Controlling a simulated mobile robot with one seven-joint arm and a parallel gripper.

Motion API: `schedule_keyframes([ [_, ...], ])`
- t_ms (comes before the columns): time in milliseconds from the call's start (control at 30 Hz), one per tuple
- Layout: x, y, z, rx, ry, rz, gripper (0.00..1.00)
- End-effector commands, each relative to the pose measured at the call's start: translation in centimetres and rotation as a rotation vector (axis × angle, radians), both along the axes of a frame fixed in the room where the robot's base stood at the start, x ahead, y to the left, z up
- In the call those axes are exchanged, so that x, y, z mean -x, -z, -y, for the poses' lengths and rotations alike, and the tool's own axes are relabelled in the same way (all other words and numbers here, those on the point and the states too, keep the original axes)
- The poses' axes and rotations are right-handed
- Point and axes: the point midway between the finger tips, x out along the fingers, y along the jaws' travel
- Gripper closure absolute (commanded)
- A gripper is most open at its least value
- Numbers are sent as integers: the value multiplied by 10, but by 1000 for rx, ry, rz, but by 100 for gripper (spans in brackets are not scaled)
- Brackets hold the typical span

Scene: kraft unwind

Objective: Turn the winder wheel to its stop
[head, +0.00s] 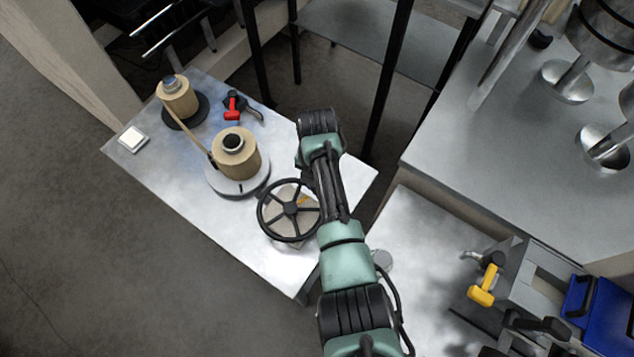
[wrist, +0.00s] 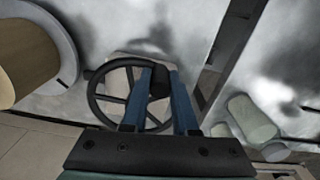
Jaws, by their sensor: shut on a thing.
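The winder wheel (head: 290,208) is a black spoked handwheel on a pale block near the front right of the metal table. It also shows in the wrist view (wrist: 97,101), with its right side behind my fingers. My gripper (wrist: 160,76) has its two blue fingers over the right part of the wheel, shut on a dark, knob-like part at the rim. In the head view my arm hides the gripper. The wheel's exact contact with the fingers is partly hidden.
A large kraft roll (head: 236,155) on a pale disc stands left of the wheel, with a paper strip running to a smaller roll (head: 177,98). A red-handled part (head: 233,106) and a white square switch (head: 133,138) lie on the table (head: 165,178). Black posts stand behind.

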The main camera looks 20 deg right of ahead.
Motion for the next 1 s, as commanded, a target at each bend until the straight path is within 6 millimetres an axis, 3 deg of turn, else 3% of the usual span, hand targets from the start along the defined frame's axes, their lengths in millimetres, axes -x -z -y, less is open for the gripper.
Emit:
schedule_keyframes([
  [433, -2, -1, 0, 0, -8, 7, 100],
  [467, -2, -1, 0, 0, -8, 7, 69],
  [600, -2, -1, 0, 0, -8, 6, 44],
  [1000, -2, -5, 0, 0, -6, 4, 43],
])
